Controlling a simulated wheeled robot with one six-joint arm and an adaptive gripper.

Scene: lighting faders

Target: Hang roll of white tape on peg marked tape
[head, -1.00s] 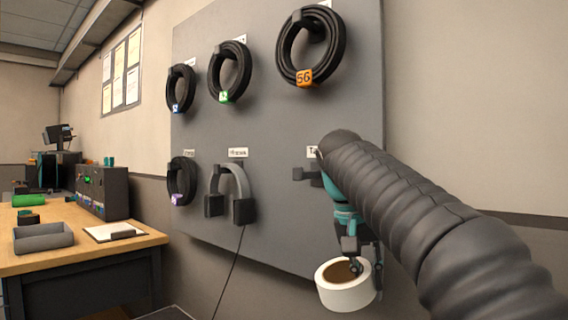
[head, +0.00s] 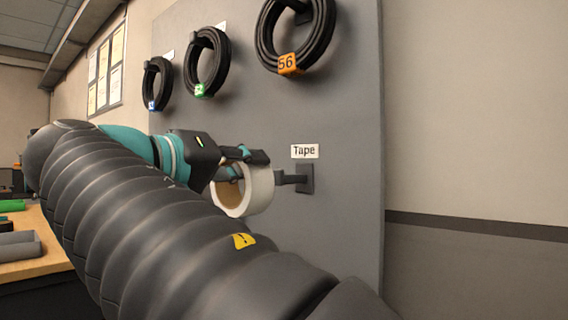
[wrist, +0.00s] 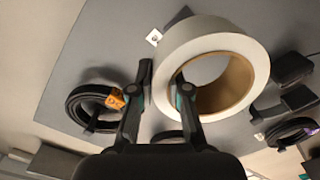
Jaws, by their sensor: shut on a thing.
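The roll of white tape (head: 261,190) is held in front of the board, its brown core facing left in the head view. My gripper (head: 248,165) is shut on the roll's upper wall. In the wrist view, one finger of my gripper (wrist: 164,82) lies outside the roll (wrist: 240,45) and the other inside its hole. The peg (head: 290,179) stands out from its plate just right of the roll, under the label "Tape" (head: 305,151). The peg's front end is hidden by the roll; I cannot tell whether it enters the hole.
My arm hides the lower left of the board. A wooden desk (head: 50,262) is at left. The wall at right is clear.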

